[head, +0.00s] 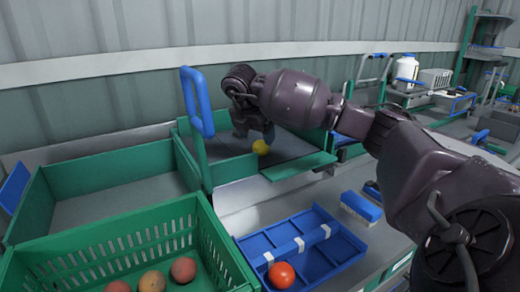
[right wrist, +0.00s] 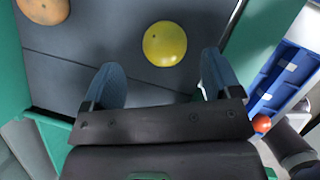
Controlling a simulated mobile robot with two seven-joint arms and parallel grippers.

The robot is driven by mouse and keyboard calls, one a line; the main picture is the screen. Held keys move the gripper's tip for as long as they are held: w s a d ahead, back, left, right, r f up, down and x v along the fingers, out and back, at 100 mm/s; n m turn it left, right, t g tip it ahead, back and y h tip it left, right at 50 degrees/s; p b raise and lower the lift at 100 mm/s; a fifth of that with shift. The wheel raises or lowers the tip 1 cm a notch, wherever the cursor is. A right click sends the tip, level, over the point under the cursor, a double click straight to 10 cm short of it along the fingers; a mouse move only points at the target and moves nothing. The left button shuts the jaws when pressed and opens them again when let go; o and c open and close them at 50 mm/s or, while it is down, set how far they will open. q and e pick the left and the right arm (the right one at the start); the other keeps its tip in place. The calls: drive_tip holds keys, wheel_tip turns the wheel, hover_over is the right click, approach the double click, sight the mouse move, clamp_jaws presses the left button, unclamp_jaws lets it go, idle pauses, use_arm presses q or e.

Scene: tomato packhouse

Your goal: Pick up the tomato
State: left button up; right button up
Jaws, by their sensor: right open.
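A yellow tomato (head: 260,147) lies on the dark floor of a green-walled bin (head: 292,168). In the right wrist view, the yellow tomato (right wrist: 165,44) shows just beyond and between the fingertips, apart from both. My right gripper (head: 254,132) is above this bin, pointing down. Its two blue-grey fingers (right wrist: 162,75) are spread with nothing between them. An orange tomato (right wrist: 42,9) lies in the same bin at the upper left of the wrist view. In the head view, my right arm hides part of the bin. My left gripper is not in view.
A blue tray (head: 258,243) holds a red tomato (head: 281,275). A green slotted crate (head: 130,246) with several tomatoes stands front left. An empty green bin (head: 52,178) is behind it. A blue upright handle (head: 198,102) rises beside the gripper. A blue brush (head: 361,207) lies right.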

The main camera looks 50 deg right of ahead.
sight(259, 142)
drive_tip(key=x, duration=0.4)
drive_tip(key=shift+s+f+b, duration=0.25)
drive_tip(key=shift+b, duration=0.05)
drive_tip(key=c, duration=0.8)
